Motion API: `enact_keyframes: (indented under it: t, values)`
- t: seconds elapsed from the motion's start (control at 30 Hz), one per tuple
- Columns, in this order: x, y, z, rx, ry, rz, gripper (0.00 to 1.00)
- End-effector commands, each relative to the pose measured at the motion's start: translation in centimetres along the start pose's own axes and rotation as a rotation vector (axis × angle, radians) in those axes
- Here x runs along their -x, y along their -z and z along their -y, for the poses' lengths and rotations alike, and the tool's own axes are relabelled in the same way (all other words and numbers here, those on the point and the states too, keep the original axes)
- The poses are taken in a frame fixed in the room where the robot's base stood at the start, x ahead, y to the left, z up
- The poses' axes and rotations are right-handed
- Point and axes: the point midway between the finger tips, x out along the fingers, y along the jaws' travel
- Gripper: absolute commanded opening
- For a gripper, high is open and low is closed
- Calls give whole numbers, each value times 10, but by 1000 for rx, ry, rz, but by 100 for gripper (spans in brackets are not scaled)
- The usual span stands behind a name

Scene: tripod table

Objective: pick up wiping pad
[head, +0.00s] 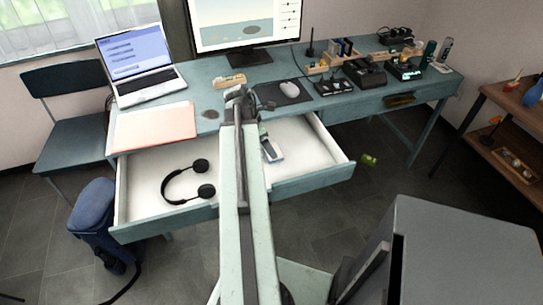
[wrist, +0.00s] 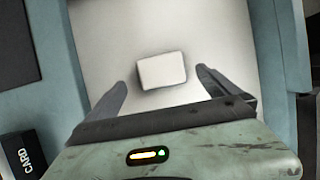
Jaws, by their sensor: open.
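A small white rounded block (wrist: 162,71), which looks like the wiping pad, lies on the pale floor of an open drawer (wrist: 215,28) in the wrist view. My gripper (wrist: 161,77) is open, with one dark finger on each side of the block and a gap at both sides. The gap in height is unclear.
Black headphones (head: 188,182) lie in the left drawer. A laptop (head: 138,66), papers (head: 153,127), a mouse (head: 289,88) and a monitor (head: 246,25) stand on the desk. A black box marked CARD (wrist: 22,157) shows at the wrist view's lower left. Drawer walls flank the gripper.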

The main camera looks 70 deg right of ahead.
Motion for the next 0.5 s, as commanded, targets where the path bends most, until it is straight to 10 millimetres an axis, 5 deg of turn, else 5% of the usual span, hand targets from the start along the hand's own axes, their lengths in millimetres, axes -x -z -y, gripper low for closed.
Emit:
enact_keyframes:
  t: [0.2,0.47,0.5]
  values:
    - [-43,2,2,-1,0,0,100]
    - [-41,0,2,1,-1,0,100]
    - [-41,0,2,1,-1,0,89]
